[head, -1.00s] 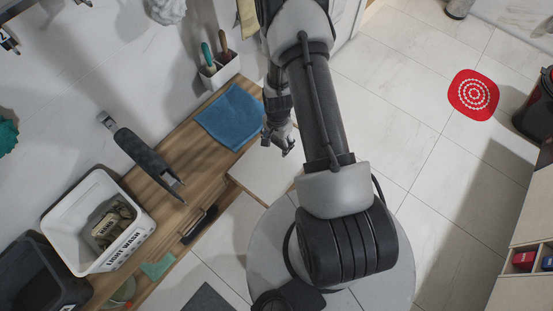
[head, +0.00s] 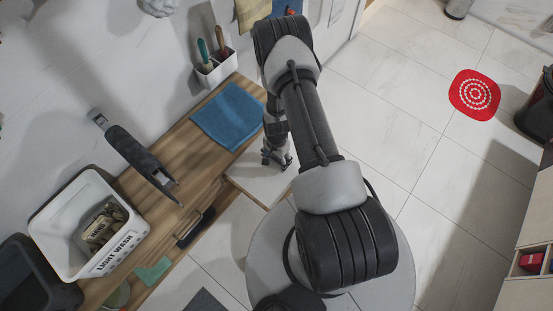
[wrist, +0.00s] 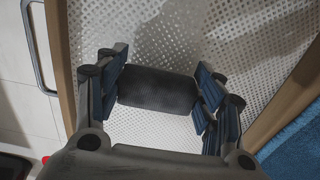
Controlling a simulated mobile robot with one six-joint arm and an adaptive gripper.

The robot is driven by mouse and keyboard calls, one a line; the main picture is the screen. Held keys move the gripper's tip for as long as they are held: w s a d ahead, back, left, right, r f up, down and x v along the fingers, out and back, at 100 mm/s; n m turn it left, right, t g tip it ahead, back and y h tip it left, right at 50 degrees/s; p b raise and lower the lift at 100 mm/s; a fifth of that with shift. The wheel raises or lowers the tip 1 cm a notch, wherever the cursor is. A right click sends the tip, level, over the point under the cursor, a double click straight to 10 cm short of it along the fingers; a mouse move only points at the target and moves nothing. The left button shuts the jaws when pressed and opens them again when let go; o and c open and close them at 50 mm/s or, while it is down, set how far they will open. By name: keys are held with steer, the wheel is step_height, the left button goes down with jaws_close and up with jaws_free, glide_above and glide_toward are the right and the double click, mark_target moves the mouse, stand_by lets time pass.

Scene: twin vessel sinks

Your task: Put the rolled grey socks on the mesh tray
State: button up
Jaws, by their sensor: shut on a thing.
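The rolled grey socks (wrist: 157,89) are a dark grey roll between the fingers of my gripper (wrist: 160,92) in the wrist view. My gripper is shut on the roll, with a blue-padded finger at each end. The white perforated mesh tray (wrist: 165,133) lies below them, between wooden edges. I cannot tell whether the roll touches the mesh. In the head view my gripper (head: 277,160) is over the pale tray (head: 255,182) at the counter's front; the socks cannot be made out there.
A blue folded cloth (head: 228,116) lies on the wooden counter beside the tray. A dark tap (head: 137,158), a white bin marked LIGHT WASH (head: 48,221) and a wall caddy with tools (head: 216,68) stand to the left. A red mat (head: 474,95) lies on the open floor at right.

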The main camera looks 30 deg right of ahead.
steer(key=shift+f, duration=0.1)
steer(key=o, duration=0.4)
steer(key=shift+f, duration=0.1)
steer(key=o, duration=0.4)
steer(key=shift+o, duration=0.2)
